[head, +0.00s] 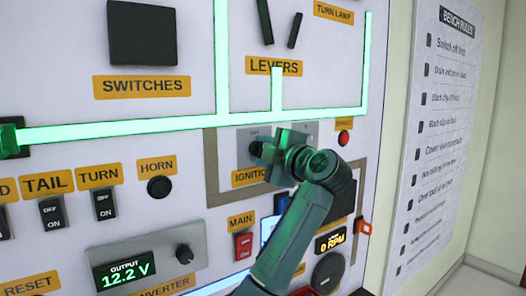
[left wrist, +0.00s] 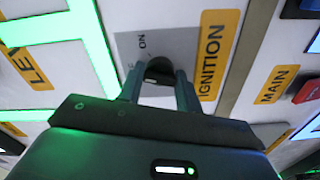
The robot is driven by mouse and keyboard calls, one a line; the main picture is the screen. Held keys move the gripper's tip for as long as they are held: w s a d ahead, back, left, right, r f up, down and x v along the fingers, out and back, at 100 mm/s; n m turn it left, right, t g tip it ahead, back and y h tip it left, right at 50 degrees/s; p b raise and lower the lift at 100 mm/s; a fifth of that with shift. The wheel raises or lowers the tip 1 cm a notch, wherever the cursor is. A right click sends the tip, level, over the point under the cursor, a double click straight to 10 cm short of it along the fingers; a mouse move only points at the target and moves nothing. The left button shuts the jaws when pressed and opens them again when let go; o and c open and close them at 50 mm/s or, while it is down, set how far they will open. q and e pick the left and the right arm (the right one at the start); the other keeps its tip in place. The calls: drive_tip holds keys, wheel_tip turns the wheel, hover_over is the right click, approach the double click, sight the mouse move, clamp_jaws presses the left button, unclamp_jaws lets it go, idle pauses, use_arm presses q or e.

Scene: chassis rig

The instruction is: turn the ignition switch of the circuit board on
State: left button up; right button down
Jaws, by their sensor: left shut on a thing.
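The ignition switch is a dark round knob (left wrist: 160,69) on a grey plate (left wrist: 190,42) with an "ON" mark, beside the yellow IGNITION label (left wrist: 217,55). My left gripper (left wrist: 160,82) has its two fingers on either side of the knob and is shut on it. In the head view my left gripper (head: 264,151) reaches up from below to the same plate (head: 304,131) and covers most of the knob. The exact angle of the knob is hard to tell. My right gripper is not in view.
The board stands upright. A green lit strip (head: 150,127) runs above the ignition plate. Nearby are the HORN button (head: 160,187), the red MAIN switch (head: 244,246), a small red button (head: 344,138) and the 12.2 V display (head: 124,271). A rules sheet (head: 440,130) hangs at the right.

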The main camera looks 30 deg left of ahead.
use_arm(q)
drive_tip(key=shift+f+m, duration=0.1)
drive_tip(key=shift+m, duration=4.2)
drive_tip(key=o, duration=0.9)
drive_tip(key=shift+d, duration=0.1)
drive_tip(key=b+v, duration=0.3)
drive_tip(key=v, duration=1)
